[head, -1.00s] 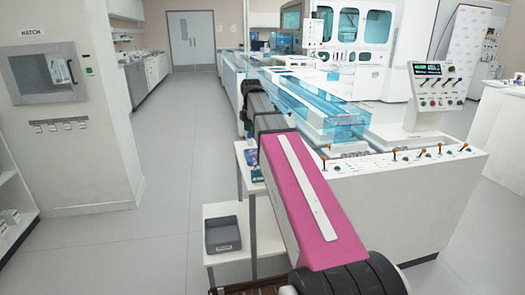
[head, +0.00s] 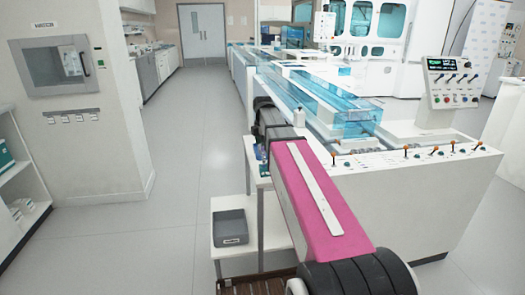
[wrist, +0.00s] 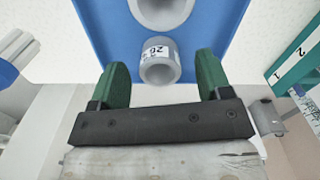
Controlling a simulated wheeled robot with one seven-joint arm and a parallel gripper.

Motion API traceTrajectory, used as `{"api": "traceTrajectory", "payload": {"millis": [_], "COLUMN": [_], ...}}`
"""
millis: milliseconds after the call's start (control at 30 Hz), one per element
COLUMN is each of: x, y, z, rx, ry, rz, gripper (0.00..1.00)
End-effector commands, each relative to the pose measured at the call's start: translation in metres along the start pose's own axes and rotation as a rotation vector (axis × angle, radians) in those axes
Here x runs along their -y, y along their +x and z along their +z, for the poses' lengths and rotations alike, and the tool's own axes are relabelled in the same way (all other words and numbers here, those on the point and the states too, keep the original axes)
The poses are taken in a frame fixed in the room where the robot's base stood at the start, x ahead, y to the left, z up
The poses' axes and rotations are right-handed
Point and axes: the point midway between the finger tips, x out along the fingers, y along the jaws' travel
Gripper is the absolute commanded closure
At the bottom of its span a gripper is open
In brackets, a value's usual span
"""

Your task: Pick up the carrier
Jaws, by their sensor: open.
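In the wrist view, a short grey hollow cylinder (wrist: 158,72) with a white printed label, which looks like the carrier, sits on a blue surface (wrist: 98,25). My gripper (wrist: 163,66) is open, with one green finger to the left of the cylinder and one to the right. Gaps show on both sides, and I see no contact. A larger grey ring (wrist: 160,10) is just beyond it, cut off by the top edge. In the head view, my arm hides the gripper and the carrier.
A teal piece marked 1 and 2 (wrist: 290,68) is at the wrist view's right; a white ribbed object (wrist: 14,52) is at its left. In the head view, the clear blue track (head: 320,105) runs along the white bench (head: 440,205). A grey bin (head: 230,227) sits on the low shelf. The left aisle is clear.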

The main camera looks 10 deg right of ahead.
Motion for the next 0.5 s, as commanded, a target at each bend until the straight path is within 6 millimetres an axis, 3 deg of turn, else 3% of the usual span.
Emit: {"api": "traceTrajectory", "payload": {"millis": [100, 333, 367, 467, 500], "x": [0.0, -0.0003, -0.0003, -0.0003, -0.0003], "y": [0.0118, 0.0134, 0.0133, 0.0132, 0.0132], "z": [-0.0002, -0.0003, -0.0002, -0.0003, -0.0003], "rx": [0.0, 0.0, 0.0, 0.0, 0.0], "ry": [0.0, 0.0, 0.0, 0.0, 0.0], "rz": [0.0, 0.001, 0.001, 0.001, 0.001], "gripper": [0.29, 0.29, 0.35, 0.68, 0.72]}}
